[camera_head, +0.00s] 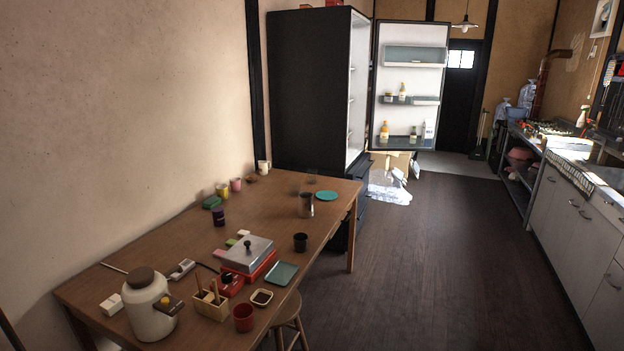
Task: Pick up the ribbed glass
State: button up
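Two clear glasses stand at the far right end of the wooden table (215,240). One glass (311,177) is near the table's far edge, and another glass (295,188) is a little nearer and to the left. They are small and faint here, so I cannot tell which of them is ribbed. A grey metallic cup (306,204) stands just in front of them, next to a flat teal plate (327,196). My gripper is not in view.
The fridge door (409,85) is open. The dark floor (440,260) right of the table is clear.

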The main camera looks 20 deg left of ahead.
aim_at(312, 173)
jog(key=i+u, duration=0.1)
jog(key=i, duration=1.25)
jog(key=i+l+u, duration=0.1)
jog(key=i, duration=1.25)
jog(key=i+l+u, duration=0.1)
jog(key=i+u, duration=0.3)
jog(key=i+l+u, duration=0.15)
jog(key=u, duration=0.2)
jog(key=i+l+u, duration=0.8)
jog(key=k+j, duration=0.1)
jog(key=j, duration=0.05)
